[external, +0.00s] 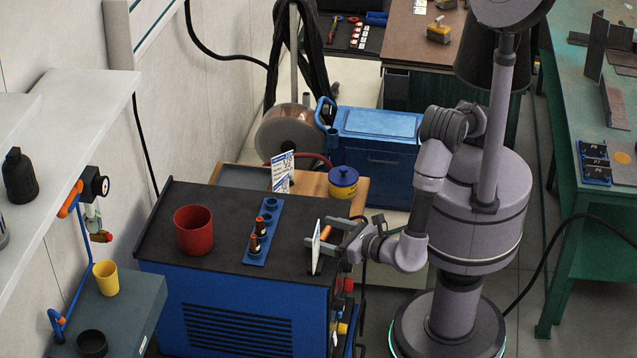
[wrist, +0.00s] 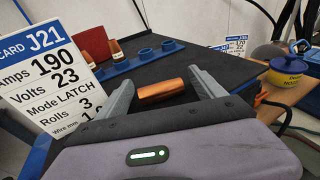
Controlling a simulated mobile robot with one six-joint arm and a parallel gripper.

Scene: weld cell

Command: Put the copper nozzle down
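The copper nozzle (wrist: 161,91) lies on its side between my gripper's two fingers, with a small gap showing at each end. In the external view the nozzle (external: 328,233) is a small orange piece by the right edge of the blue cabinet's black top (external: 222,215). My gripper (external: 323,231) is spread open around it, low over that edge. The fingers also show in the wrist view (wrist: 160,82). A blue rack (external: 270,208) with round sockets stands left of my gripper and holds two copper-coloured pieces (external: 257,238).
A white card marked J21 (wrist: 47,68) stands close beside my gripper; it also shows edge-on (external: 317,248). A red cup (external: 194,230) stands left of the rack. A blue-and-yellow pot (external: 343,182) and another card (external: 282,172) are behind. The black top between rack and gripper is clear.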

